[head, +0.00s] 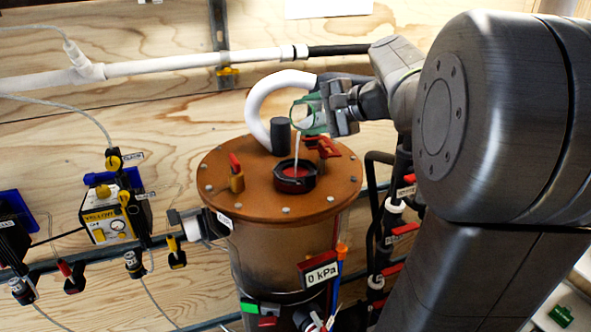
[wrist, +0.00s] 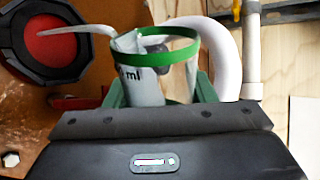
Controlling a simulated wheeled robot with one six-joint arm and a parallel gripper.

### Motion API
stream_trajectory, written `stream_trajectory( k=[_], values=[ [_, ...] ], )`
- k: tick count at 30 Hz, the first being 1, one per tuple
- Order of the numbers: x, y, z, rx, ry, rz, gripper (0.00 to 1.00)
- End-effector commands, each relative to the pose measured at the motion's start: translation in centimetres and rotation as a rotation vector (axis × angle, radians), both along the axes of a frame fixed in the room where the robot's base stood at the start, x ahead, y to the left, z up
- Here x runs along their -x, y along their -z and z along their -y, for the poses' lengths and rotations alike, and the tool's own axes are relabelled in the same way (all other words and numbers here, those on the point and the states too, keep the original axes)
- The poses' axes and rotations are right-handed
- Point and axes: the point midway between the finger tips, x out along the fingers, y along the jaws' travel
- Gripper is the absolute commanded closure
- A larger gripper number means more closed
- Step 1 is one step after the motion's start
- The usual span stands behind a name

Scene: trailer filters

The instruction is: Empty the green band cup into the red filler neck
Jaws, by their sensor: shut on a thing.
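The green band cup (head: 301,116) is clear, with a green rim band, and is tipped over above the tank. My gripper (head: 326,110) is shut on it. A thin pale stream falls from the cup's lip to the red filler neck (head: 295,172), a red opening in a black collar on the tank lid. In the wrist view, the cup (wrist: 143,85) shows its green band and "ml" marking between the jaws (wrist: 160,100). The stream arcs left from it over the red filler neck (wrist: 58,35). How much liquid is left inside is unclear.
A white curved hose (head: 258,105) rises behind the cup. A 0 kPa display (head: 320,270) hangs in front.

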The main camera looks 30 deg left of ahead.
Motion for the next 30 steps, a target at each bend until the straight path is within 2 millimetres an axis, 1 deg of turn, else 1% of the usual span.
stream_trajectory(
  k=[13, 30],
  values=[
    [0.27, -0.25, -0.04, 0.004, 0.0, 0.041, 0.78],
    [0.36, 0.08, -0.05, 0.013, 0.0, 0.092, 0.78]
  ],
)
